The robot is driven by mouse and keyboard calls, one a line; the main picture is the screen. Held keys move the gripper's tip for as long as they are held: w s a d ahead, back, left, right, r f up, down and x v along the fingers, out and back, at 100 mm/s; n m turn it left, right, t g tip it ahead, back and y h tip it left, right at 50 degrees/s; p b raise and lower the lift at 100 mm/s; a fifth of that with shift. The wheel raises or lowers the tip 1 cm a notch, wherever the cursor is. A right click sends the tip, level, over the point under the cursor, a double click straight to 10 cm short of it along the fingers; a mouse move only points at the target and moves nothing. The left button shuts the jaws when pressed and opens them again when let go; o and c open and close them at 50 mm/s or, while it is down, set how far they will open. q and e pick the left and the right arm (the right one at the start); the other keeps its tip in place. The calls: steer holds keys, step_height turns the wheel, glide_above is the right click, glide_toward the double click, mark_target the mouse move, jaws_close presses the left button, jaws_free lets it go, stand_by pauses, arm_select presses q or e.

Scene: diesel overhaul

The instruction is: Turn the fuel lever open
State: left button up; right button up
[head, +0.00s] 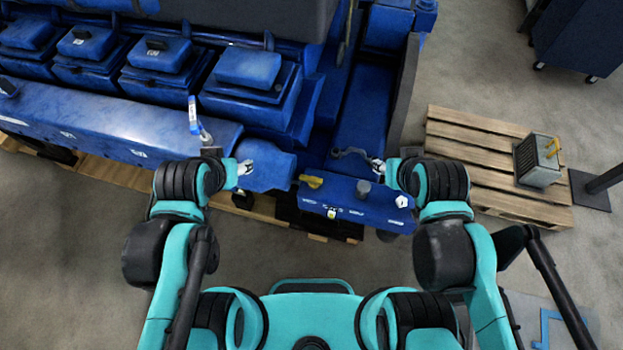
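A lever with a blue handle and a pale label (194,116) stands upright at the front edge of the blue engine, left of centre. A short yellow lever (312,181) sits on the left end of the blue panel at the engine's front; no label shows which one is the fuel lever. My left gripper (244,167) is between the two levers, apart from both. My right gripper (379,164) is right of the yellow lever, by the end of a grey curved bar (349,153); I cannot tell if they touch. Both grippers' fingers are too small to read.
The blue engine (120,120) fills the upper left. The blue panel (358,203) carries a grey knob (363,188) and a white fitting (402,201). A wooden pallet (470,150) with a metal box (537,162) lies at right. A dark cabinet (582,35) stands at the top right.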

arm_select(q)
steer(key=w+d+f+m+b, duration=0.1)
steer(key=b, duration=0.1)
steer(key=w+d+f+m+b, duration=0.1)
steer(key=m, duration=0.1)
steer(key=w+d+f+m+g+b, duration=0.1)
steer(key=f+b, duration=0.1)
steer(key=shift+f+h+b, duration=0.1)
steer(key=shift+h+b, duration=0.2)
steer(key=shift+b, duration=0.05)
steer(key=m+g+b, duration=0.6)
steer(key=m+b, duration=1)
steer(key=m, duration=0.1)
glide_above(311, 179)
step_height(311, 179, down, 22)
steer(key=shift+w+f, duration=0.15)
step_height(311, 179, down, 7)
steer(key=shift+f+b, duration=0.2)
steer(key=shift+b, duration=0.6)
jaws_close()
